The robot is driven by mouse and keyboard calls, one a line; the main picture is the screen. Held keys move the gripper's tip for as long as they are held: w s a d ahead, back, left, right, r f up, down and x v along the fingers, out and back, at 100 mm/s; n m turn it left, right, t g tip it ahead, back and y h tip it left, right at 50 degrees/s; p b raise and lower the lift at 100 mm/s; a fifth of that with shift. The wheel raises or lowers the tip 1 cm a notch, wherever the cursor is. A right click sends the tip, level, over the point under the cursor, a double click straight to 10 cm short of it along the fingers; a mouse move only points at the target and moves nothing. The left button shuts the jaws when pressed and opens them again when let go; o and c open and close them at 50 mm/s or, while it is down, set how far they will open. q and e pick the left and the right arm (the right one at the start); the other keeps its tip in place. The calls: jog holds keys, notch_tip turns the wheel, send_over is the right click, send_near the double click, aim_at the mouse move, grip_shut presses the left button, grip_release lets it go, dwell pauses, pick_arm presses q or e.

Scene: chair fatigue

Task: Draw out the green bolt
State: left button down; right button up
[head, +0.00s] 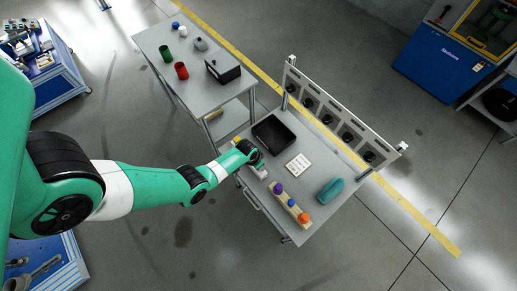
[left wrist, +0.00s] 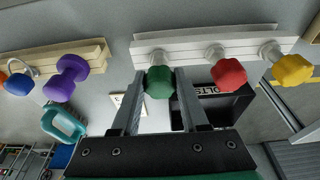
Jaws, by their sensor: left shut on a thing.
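The green bolt (left wrist: 159,79) has a knobbed head and a pale shank that meets the white block (left wrist: 203,43); how deep it sits cannot be told. My left gripper (left wrist: 159,88) is shut on its head, one finger on each side. In the head view my left gripper (head: 257,161) is at the table's left side and hides most of the white block and the green bolt. A red bolt (left wrist: 229,75) and a yellow bolt (left wrist: 292,70) stand in the same block, to the right in the left wrist view. My right gripper is not in view.
A wooden block (left wrist: 40,65) holds a purple bolt (head: 277,187), a blue bolt (head: 290,202) and an orange bolt (head: 304,218). A black bin (head: 264,138), a white plate (head: 298,163) and a teal tool (head: 331,190) lie nearby. An upright panel (head: 338,120) lines the back edge.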

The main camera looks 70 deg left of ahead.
pick_arm(q)
jog(key=shift+w+a+p+v, duration=0.1)
jog(key=shift+w+p+v, duration=0.05)
jog(key=shift+p+v, duration=0.65)
jog(key=shift+w+a+p+v, duration=0.1)
jog(key=shift+w+p+v, duration=0.1)
jog(key=shift+p+v, duration=0.55)
jog(key=shift+w+p+v, duration=0.15)
jog(key=shift+p+v, duration=0.6)
jog(key=shift+v, duration=0.05)
jog(key=shift+r, duration=0.2)
jog(key=p+v, duration=0.2)
jog(key=w+p+v, duration=0.1)
jog(key=p+v, duration=0.1)
jog(key=shift+a+r, duration=0.1)
jog(key=shift+a, duration=0.1)
